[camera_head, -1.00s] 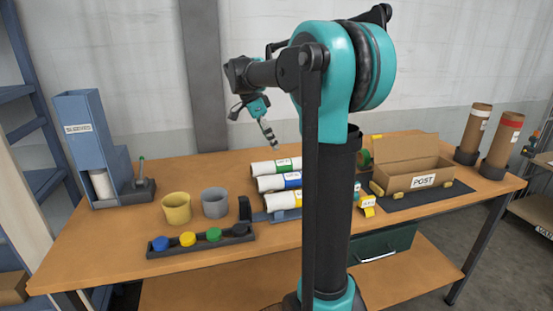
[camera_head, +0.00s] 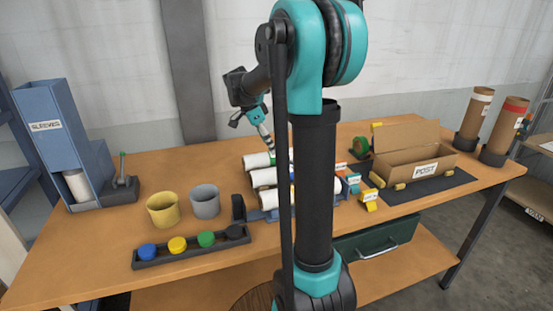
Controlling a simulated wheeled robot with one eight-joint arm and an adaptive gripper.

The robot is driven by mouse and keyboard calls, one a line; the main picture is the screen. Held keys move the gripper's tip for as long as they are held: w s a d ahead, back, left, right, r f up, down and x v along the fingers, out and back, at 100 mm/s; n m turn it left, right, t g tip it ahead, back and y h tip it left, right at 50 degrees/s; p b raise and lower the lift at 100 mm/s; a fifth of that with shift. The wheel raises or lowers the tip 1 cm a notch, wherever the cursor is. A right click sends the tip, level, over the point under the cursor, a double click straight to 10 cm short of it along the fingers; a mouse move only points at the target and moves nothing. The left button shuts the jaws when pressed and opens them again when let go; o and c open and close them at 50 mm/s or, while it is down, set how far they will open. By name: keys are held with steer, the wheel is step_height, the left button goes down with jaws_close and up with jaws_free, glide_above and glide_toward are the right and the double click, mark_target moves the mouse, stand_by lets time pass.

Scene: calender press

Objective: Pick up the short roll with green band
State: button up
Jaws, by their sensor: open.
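Three white rolls lie side by side on the table, partly hidden behind my arm column. The farthest roll (camera_head: 257,161) has a green band, only just visible beside my arm. The middle roll (camera_head: 262,178) and the nearest roll (camera_head: 268,197) lie in front of it, their bands mostly hidden now. My gripper (camera_head: 268,146) is open, pointing down just above and behind the farthest roll's visible end. I cannot tell whether it touches the roll.
A yellow cup (camera_head: 163,210) and grey cup (camera_head: 205,201) stand left of the rolls. In front is a black rack (camera_head: 190,251) with coloured caps. A blue sleeve dispenser (camera_head: 60,130) stands left; an open POST box (camera_head: 415,168) and two brown tubes are right.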

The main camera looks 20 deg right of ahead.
mark_target(277, 156)
steer(key=shift+d+x, duration=0.15)
steer(key=shift+x, duration=1.7)
steer(key=shift+d+x, duration=0.15)
steer(key=shift+x, duration=1.75)
steer(key=shift+r, duration=0.2)
steer(key=c, duration=1.4)
steer(key=shift+w, duration=0.1)
steer(key=shift+c, duration=0.2)
